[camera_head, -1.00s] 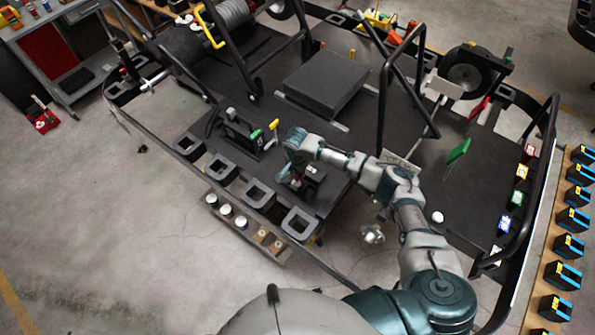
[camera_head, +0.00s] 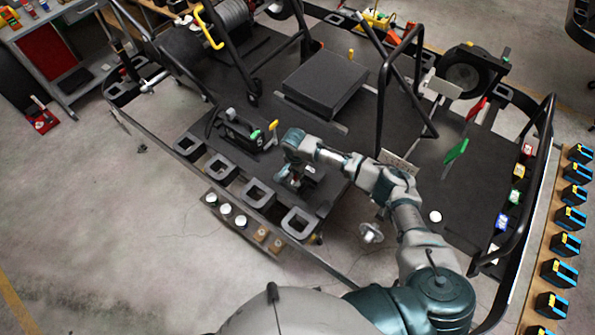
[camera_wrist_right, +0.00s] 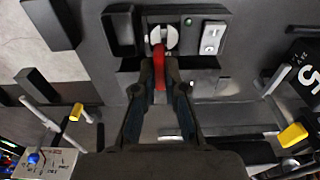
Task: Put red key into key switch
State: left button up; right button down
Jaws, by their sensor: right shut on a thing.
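The red key (camera_wrist_right: 159,66) is between the fingers of my right gripper (camera_wrist_right: 161,75), which is shut on it. The key's far end overlaps the round silver face of the key switch (camera_wrist_right: 171,35) in the right wrist view. I cannot tell whether its tip is inside the slot or just in front of it. In the head view my right gripper (camera_head: 289,182) is low over the front of the dark kart platform; the key and switch are hidden or too small to tell there. My left gripper is not in view.
A panel with a silver switch plate (camera_wrist_right: 212,38) and green light sits right of the key switch. Yellow-tipped levers (camera_wrist_right: 292,135) stand to both sides of the gripper. A black box (camera_head: 320,82) lies farther back on the platform.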

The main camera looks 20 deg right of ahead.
jog(key=shift+a, duration=0.1)
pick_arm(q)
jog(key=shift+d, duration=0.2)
pick_arm(e)
jog(key=shift+a, duration=0.1)
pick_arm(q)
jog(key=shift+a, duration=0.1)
pick_arm(e)
jog(key=shift+a, duration=0.1)
jog(key=shift+a+f, duration=0.15)
jog(key=shift+f, duration=0.15)
jog(key=shift+d+f, duration=0.2)
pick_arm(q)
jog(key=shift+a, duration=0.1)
pick_arm(e)
jog(key=shift+r, duration=0.35)
jog(key=shift+a, duration=0.25)
dwell(1.0)
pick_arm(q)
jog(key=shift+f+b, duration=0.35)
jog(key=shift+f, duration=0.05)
pick_arm(e)
jog(key=shift+f, duration=1.15)
